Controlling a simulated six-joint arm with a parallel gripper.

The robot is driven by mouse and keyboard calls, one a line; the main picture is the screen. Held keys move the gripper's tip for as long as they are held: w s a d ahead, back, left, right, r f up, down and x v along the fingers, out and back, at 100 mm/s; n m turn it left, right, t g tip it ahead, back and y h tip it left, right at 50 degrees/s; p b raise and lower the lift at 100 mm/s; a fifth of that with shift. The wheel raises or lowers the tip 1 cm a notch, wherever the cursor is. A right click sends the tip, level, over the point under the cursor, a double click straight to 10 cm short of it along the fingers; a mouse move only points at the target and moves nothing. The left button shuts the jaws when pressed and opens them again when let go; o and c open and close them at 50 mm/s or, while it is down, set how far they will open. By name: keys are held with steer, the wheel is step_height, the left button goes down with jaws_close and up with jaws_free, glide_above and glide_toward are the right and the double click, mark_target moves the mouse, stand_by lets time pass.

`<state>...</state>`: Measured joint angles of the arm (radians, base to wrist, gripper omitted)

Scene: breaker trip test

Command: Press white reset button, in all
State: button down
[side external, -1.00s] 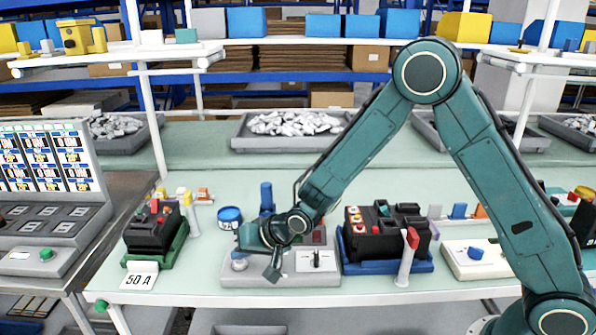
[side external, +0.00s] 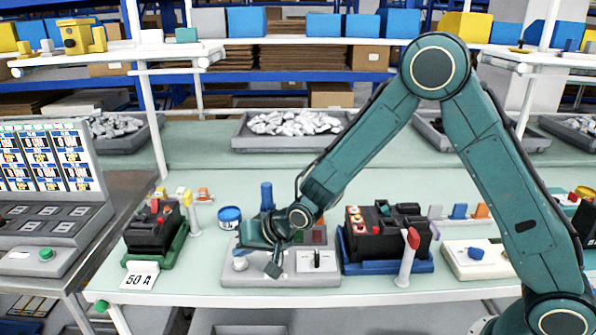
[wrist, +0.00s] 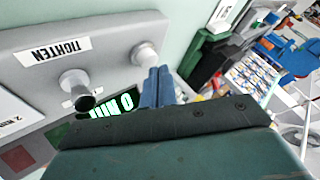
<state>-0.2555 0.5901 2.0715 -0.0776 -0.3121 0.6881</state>
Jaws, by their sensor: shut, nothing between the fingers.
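A grey control box (side external: 265,281) sits near the front edge of the bench. A white button (side external: 239,264) stands at its left end. In the wrist view the pale button (wrist: 145,55) is just beyond my blue fingertips (wrist: 155,83), which are together and empty. I cannot tell whether they touch it. In the side view my gripper hangs over the left part of the box, and the fingertips are hard to make out. A second knob (wrist: 75,83) stands beside a "TIGHTEN" label (wrist: 53,50). A lit green display (wrist: 110,105) is partly covered by my gripper.
A black breaker on a green base (side external: 155,235) stands left, with a "50 A" card (side external: 139,276). Another black unit on a blue base (side external: 387,237) stands close right, with a red-topped lever (side external: 408,255). A blue round container (side external: 229,217) is behind the box.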

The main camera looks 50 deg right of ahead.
steer(key=shift+r, duration=0.15)
steer(key=shift+r, duration=2.45)
